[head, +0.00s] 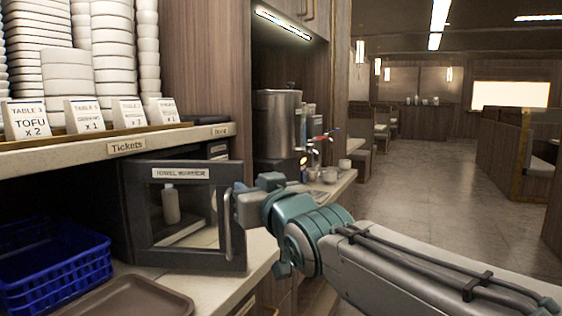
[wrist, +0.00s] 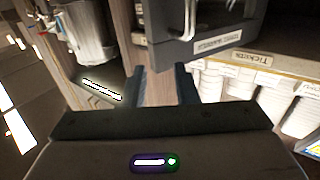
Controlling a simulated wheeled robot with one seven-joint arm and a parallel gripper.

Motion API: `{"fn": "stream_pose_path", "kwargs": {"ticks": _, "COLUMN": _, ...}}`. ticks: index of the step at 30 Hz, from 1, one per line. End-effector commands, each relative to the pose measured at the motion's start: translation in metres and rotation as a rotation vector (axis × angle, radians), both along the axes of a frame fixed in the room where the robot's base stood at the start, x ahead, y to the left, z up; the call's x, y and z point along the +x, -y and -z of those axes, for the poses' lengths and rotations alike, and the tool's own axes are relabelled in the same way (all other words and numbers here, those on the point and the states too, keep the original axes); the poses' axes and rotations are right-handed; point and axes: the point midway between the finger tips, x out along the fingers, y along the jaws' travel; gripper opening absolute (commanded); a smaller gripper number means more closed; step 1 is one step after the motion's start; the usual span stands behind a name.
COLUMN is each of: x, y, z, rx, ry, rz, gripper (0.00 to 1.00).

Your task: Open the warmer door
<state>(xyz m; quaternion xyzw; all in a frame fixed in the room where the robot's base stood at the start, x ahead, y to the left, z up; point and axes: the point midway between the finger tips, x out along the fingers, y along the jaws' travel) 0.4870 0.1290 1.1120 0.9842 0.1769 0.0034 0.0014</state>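The towel warmer is a dark box on the counter with a framed glass door (head: 146,225) and a label across its top. The door appears ajar, its right edge swung out toward me. A pale upright handle (head: 228,228) is on that right edge. A white bottle (head: 171,204) shows through the glass. My gripper (head: 238,196) is right beside the handle's upper end. In the wrist view my gripper (wrist: 164,72) is open with nothing between its fingers. The door (wrist: 215,30) and handle (wrist: 189,18) show upside down, beyond the fingertips. I cannot tell whether anything touches.
A shelf (head: 60,158) with stacked white dishes and ticket cards runs above the warmer. A metal urn (head: 277,120) stands behind. The floor (head: 440,205) at right is clear.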

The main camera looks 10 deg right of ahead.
Motion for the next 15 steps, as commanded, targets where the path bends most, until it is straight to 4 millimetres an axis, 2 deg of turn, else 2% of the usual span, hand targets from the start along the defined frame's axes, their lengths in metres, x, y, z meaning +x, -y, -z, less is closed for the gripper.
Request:
{"fn": "stream_pose_path", "kwargs": {"ticks": 4, "x": -0.002, "y": 0.017, "z": -0.014, "rx": 0.002, "ry": -0.002, "rz": -0.002, "gripper": 0.27}}
{"fn": "stream_pose_path", "kwargs": {"ticks": 15, "x": -0.002, "y": 0.055, "z": -0.03, "rx": 0.0, "ry": -0.004, "rz": 0.01, "gripper": 0.27}}
